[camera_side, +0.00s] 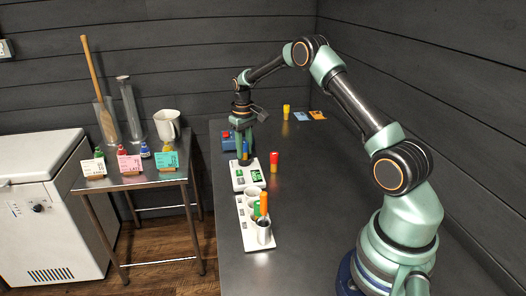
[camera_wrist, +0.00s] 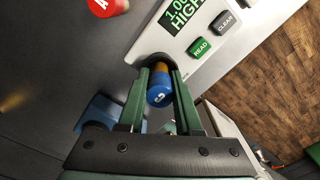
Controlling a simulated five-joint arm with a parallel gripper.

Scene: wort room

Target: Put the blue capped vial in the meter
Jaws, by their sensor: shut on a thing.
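The blue capped vial (camera_wrist: 160,90) has an amber body and shows between my fingers in the wrist view. In the side view its blue cap (camera_side: 245,147) is a small spot between the fingers. My gripper (camera_side: 244,160) is shut on the vial, over the back part of the white meter (camera_side: 238,184). In the wrist view the gripper (camera_wrist: 160,85) has the vial's lower end at a dark opening in the meter (camera_wrist: 150,42). How deep the vial sits is hidden. The meter's green display reads HIGH, beside a green READ button and a dark CLEAR button.
A red-capped vial (camera_side: 274,162) stands just right of the meter. A yellow-capped vial (camera_side: 286,112) stands farther back near flat cards (camera_side: 315,116). A blue block (camera_side: 228,141) is behind the meter. A white tray (camera_side: 260,243) with cups is in front. The bench's right side is clear.

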